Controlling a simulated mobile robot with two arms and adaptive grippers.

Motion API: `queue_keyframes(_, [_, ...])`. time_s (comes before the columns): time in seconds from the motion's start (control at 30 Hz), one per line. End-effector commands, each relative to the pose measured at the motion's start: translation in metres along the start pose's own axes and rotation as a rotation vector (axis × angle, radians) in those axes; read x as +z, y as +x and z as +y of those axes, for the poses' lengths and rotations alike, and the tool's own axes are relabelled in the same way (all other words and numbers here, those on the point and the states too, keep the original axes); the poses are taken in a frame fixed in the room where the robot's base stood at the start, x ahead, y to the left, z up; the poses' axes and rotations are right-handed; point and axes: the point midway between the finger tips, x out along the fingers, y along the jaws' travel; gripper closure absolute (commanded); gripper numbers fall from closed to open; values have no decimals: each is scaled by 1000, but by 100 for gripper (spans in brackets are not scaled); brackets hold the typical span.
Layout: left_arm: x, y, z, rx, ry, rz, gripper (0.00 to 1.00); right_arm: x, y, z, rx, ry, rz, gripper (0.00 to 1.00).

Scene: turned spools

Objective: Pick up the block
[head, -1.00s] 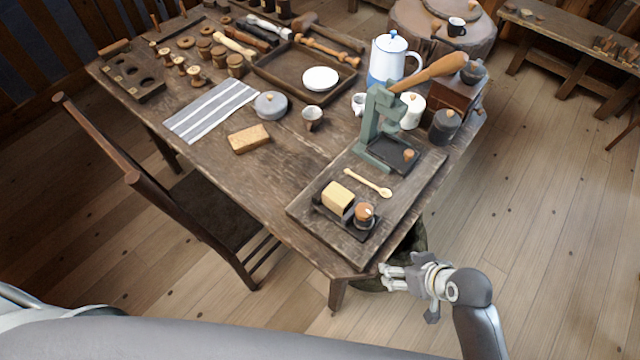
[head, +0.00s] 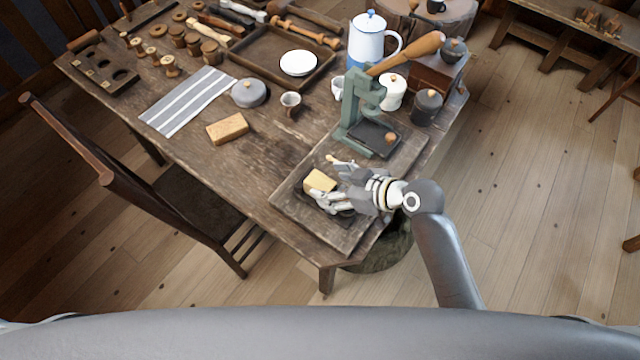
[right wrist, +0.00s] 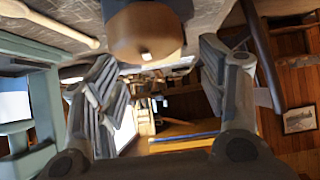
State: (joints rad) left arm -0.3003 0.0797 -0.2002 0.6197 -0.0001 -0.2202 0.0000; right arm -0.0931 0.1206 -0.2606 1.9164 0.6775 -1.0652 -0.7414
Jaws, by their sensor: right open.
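Two block-like things show in the head view. A tan rectangular block (head: 228,129) lies on the bare table left of the board. My left gripper is not in view.
A green press (head: 357,110) with a long wooden handle stands behind my right gripper on the board (head: 290,207). A wooden spoon (right wrist: 50,22) lies near. Cup (head: 291,101), grey lidded pot (head: 249,92) and striped cloth (head: 188,100) lie left. Bare table lies left of the board.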

Motion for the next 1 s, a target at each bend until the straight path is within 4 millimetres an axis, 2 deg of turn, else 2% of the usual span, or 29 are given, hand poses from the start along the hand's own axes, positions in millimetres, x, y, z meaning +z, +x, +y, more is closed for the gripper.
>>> queue_keyframes(0.4, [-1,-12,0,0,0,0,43,-1,44,1,0,3,0,34])
queue_keyframes(0.73, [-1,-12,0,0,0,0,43,0,50,1,0,2,-1,34])
queue_keyframes(1.0, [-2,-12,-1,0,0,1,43,0,49,1,0,2,-1,67])
